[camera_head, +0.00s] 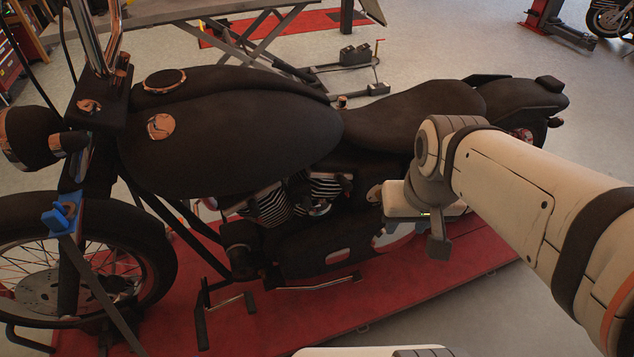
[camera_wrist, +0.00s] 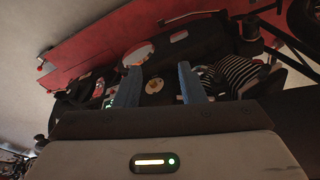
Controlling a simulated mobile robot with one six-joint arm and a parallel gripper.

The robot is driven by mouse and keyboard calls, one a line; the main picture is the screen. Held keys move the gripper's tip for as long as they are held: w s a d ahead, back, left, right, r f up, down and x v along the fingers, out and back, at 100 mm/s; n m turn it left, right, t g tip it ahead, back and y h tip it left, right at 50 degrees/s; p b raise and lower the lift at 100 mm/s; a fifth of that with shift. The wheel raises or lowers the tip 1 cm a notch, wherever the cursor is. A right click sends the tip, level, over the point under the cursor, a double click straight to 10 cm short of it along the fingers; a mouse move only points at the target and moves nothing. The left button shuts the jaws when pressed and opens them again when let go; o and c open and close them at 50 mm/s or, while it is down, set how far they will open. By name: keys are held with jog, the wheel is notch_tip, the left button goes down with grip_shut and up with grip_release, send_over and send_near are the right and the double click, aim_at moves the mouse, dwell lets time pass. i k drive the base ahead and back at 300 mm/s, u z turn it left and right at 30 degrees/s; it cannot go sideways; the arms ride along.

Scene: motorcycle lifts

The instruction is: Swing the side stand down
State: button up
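The black motorcycle (camera_head: 235,130) stands on a red lift, its front wheel at the left in the head view. A similar bar (camera_wrist: 190,17) shows at the top of the wrist view. My gripper (camera_wrist: 160,87) is open, with two blue fingers apart and nothing clearly between them; a round cover (camera_wrist: 153,88) shows behind the gap. In the head view my gripper is beside the bike below the seat, above and right of the bar, its fingertips largely hidden.
The red lift deck (camera_head: 420,290) has bare space right of the bar. A bent dark lever or peg (camera_head: 225,305) sticks out near the front of the engine. A blue clamp (camera_head: 62,217) is near the front wheel. Another lift (camera_head: 270,45) stands behind.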

aim_at(355, 276)
jog(key=z, duration=1.1)
jog(key=k, duration=1.45)
jog(key=u, duration=1.05)
jog(key=i, duration=1)
jog(key=u, duration=0.05)
